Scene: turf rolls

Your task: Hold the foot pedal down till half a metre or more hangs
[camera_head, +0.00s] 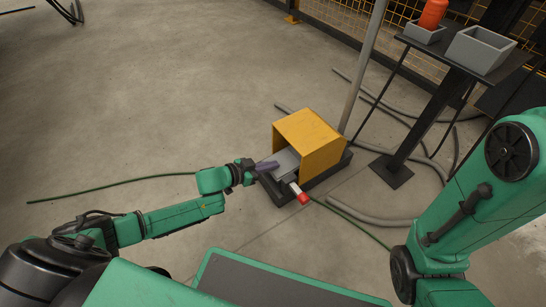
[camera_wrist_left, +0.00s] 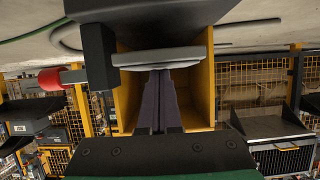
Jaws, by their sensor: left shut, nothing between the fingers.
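The foot pedal (camera_head: 287,160) is a grey plate inside a yellow hood (camera_head: 318,150) on a dark base on the floor. My left gripper (camera_head: 270,165) is shut and empty, its purple fingers at the pedal's near left edge. In the left wrist view, which looks upside down, the shut fingers (camera_wrist_left: 160,88) reach into the hood (camera_wrist_left: 126,95) and their tips meet the edge of the pedal plate (camera_wrist_left: 160,57). I cannot tell how far the pedal is pressed. My right gripper is out of view; only its arm shows. No hanging turf is visible.
A red-tipped lever (camera_head: 301,196) sticks out beside the pedal. A green cable (camera_head: 110,185) and grey hoses (camera_head: 375,217) lie on the floor. A dark stand (camera_head: 450,62) with grey bins and an orange bottle (camera_head: 433,14) stands at right.

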